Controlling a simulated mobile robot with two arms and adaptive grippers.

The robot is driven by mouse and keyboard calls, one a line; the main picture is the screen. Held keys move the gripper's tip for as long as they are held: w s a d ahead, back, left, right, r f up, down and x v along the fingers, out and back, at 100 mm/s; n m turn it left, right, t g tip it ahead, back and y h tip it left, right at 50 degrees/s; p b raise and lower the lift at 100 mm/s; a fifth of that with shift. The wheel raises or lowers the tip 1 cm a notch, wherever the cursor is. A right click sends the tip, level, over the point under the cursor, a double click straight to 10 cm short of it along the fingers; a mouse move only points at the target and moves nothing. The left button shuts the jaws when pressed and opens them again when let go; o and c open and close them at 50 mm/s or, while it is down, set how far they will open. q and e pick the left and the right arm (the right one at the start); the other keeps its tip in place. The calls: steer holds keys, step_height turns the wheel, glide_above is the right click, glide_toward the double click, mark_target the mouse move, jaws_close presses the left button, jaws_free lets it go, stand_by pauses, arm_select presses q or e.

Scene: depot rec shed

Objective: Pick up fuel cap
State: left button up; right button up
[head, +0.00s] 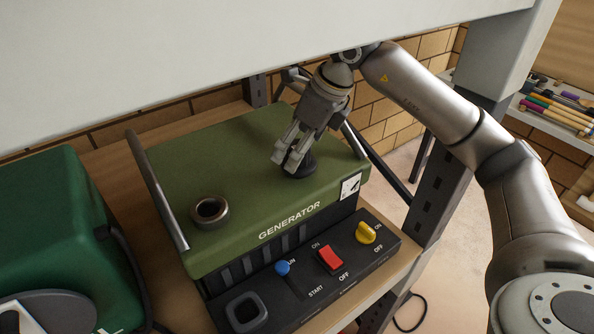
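The black fuel cap (307,168) sits on the right part of the green generator top (215,160). My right gripper (285,163) reaches down from the upper right, with its fingertips at the cap, in front of and partly hiding it. I cannot tell whether the fingers press on it. The cap looks low against the top, with no clear gap under it. The open filler neck (211,211), a dark metal ring, stands at the left front of the top. My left gripper is not in view.
A shelf board (230,40) hangs close above the generator. Metal frame bars flank it. The front panel has a blue knob (283,268), red switch (330,259) and yellow knob (366,233). A green case (60,225) stands at left. A shelf post (437,195) is at right.

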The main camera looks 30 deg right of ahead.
mark_target(294, 144)
steer(key=shift+w+f, duration=0.15)
steer(key=shift+f, duration=0.2)
steer(key=x, duration=0.1)
steer(key=b+x, duration=0.2)
steer(key=x, duration=0.1)
steer(key=shift+d+f, duration=0.2)
steer(key=shift+d, duration=0.15)
steer(key=shift+f, duration=0.1)
steer(key=shift+a, duration=0.1)
steer(key=c, duration=1.1)
steer(key=shift+r, duration=0.2)
step_height(294, 144, up, 10)
steer(key=p, duration=0.6)
steer(key=shift+f, duration=0.1)
